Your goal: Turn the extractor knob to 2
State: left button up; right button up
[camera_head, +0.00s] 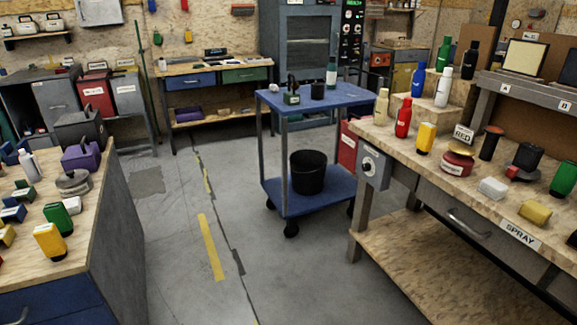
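A grey box (375,163) with a round white knob (369,165) is fixed to the near left corner of the right workbench, just below its top. It looks like the extractor control, but its markings are too small to read, so I cannot tell the knob's setting. Neither of my grippers is in view, and nothing covers the knob.
The right workbench (400,150) holds several bottles and a SPRAY label. A blue cart (272,190) with a black bucket (307,172) stands left of the knob. A cluttered bench (100,215) is at the left. The grey floor (290,270) between is clear.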

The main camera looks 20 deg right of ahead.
aim_at(366, 167)
jog(key=u, duration=0.2)
jog(key=i, duration=3.5)
jog(key=z, duration=2.6)
jog(key=i, duration=0.35)
jog(key=u, duration=0.2)
